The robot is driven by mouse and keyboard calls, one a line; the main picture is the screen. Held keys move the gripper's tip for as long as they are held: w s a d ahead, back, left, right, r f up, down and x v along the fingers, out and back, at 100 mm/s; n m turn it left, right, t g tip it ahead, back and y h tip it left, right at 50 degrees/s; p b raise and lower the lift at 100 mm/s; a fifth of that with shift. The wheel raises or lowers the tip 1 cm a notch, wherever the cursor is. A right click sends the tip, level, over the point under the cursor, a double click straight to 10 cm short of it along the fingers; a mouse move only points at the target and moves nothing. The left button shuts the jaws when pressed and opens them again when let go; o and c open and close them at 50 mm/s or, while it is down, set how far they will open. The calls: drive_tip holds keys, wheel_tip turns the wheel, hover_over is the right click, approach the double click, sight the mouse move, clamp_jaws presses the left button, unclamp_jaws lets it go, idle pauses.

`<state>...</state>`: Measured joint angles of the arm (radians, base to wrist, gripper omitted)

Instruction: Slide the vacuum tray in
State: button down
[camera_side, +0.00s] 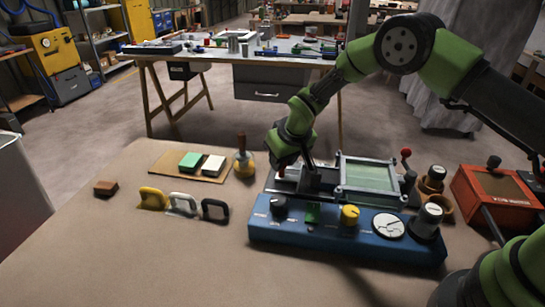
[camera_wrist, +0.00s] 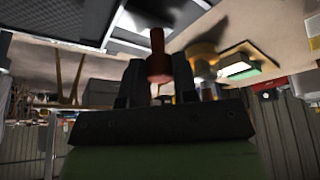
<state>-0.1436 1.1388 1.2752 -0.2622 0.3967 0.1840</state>
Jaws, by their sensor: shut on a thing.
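The blue machine (camera_side: 340,237) sits on the brown bench, with knobs and a dial on its front panel. The grey vacuum tray (camera_side: 287,187) shows at its left, level and partly behind my arm. My gripper (camera_side: 284,163) is at the tray's left end. In the wrist view the jaws (camera_wrist: 158,80) are shut on an upright reddish-brown handle (camera_wrist: 157,52), which I take to be the tray's. A dark panel (camera_wrist: 50,14), perhaps the tray, fills the top left there. The handle's foot is hidden, and how far the tray sits in the machine is unclear.
A framed greenish window (camera_side: 368,174) stands at the machine's right, with a red-knobbed lever (camera_side: 406,154) beside it.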

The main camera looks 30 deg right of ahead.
drive_tip(key=s+d, duration=0.4)
drive_tip(key=shift+s+d, duration=0.1)
drive_tip(key=shift+d, duration=0.05)
drive_tip(key=c, duration=0.9)
unclamp_jaws()
drive_tip(key=shift+r, duration=0.1)
drive_tip(key=v, duration=0.9)
drive_tip(key=shift+s+r, duration=0.2)
drive_tip(key=shift+r, duration=0.15)
